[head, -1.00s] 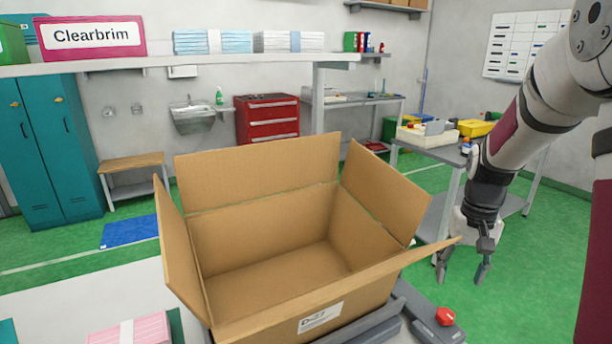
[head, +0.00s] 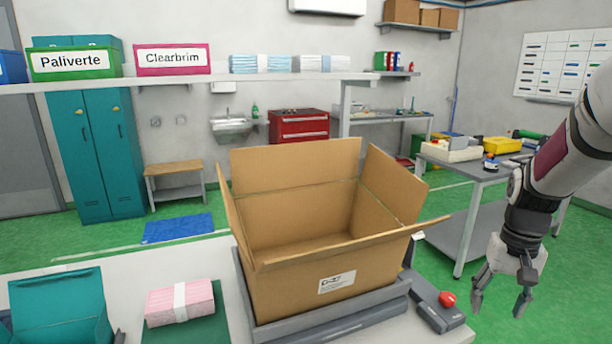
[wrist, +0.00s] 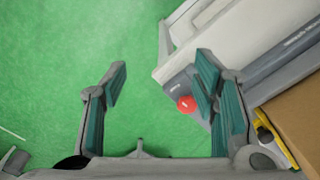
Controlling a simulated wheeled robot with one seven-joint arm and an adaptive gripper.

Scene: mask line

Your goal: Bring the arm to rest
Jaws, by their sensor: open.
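My gripper (head: 499,299) hangs at the right of the head view, fingers pointing down. It is open and empty, to the right of the table's end. In the wrist view my gripper (wrist: 160,85) shows its two fingers spread apart, with green floor between them. A red button (wrist: 187,104) on a grey box shows beside the right finger. The red button also shows in the head view (head: 447,299), left of my gripper and apart from it.
An open, empty-looking cardboard box (head: 318,283) stands on a grey platform (head: 340,325) on the white table (head: 215,268). A pink pack (head: 180,303) and a teal container (head: 60,305) are at left. A grey workbench (head: 470,170) stands behind my arm. Green floor is clear at right.

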